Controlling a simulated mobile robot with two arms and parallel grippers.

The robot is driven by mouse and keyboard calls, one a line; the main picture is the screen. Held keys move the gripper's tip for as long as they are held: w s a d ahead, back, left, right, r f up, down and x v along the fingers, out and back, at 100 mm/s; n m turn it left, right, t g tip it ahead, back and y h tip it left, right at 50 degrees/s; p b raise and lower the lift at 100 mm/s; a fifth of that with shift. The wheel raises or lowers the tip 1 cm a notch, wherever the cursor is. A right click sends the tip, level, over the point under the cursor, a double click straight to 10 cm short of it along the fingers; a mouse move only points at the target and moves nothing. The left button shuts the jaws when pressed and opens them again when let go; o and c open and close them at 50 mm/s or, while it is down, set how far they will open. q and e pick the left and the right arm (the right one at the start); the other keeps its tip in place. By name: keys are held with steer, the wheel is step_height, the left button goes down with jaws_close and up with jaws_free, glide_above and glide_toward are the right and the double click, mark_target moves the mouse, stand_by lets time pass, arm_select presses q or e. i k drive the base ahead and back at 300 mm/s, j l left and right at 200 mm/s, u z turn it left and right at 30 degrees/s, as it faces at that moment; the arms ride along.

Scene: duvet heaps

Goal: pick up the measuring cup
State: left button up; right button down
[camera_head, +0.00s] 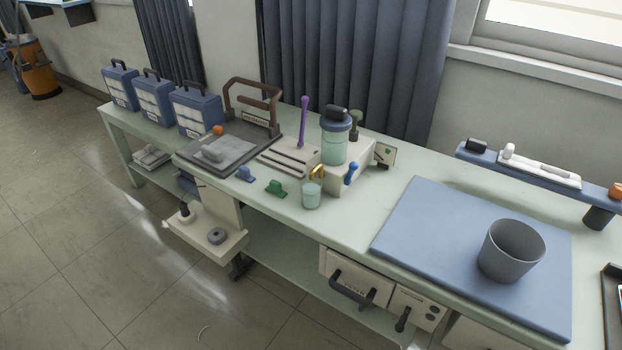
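A small translucent teal cup (311,194) stands upright near the front edge of the bench; it looks most like the measuring cup. A gold-yellow curved piece (318,172) shows at its top, and I cannot tell whether it belongs to the cup. A larger grey tapered cup (511,251), open at the top, stands on the blue mat (420,240) at the right. I see no measuring marks on either. Neither of my grippers is in view.
A teal jar with a dark blue lid (335,138) stands on a white block close behind the small cup. A green clip (276,188) and a blue clip (245,174) lie to its left. Blue cases (196,109) stand at the far left. Bare bench top lies between cup and mat.

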mark_target(311, 194)
steer(key=z, duration=1.35)
steer(key=u, duration=1.35)
steer(key=i+j+z, duration=0.15)
steer(key=j, duration=0.2)
steer(key=i+j+z, duration=0.15)
steer(key=j, duration=0.2)
steer(key=i+j+z, duration=0.15)
steer(key=j, duration=0.2)
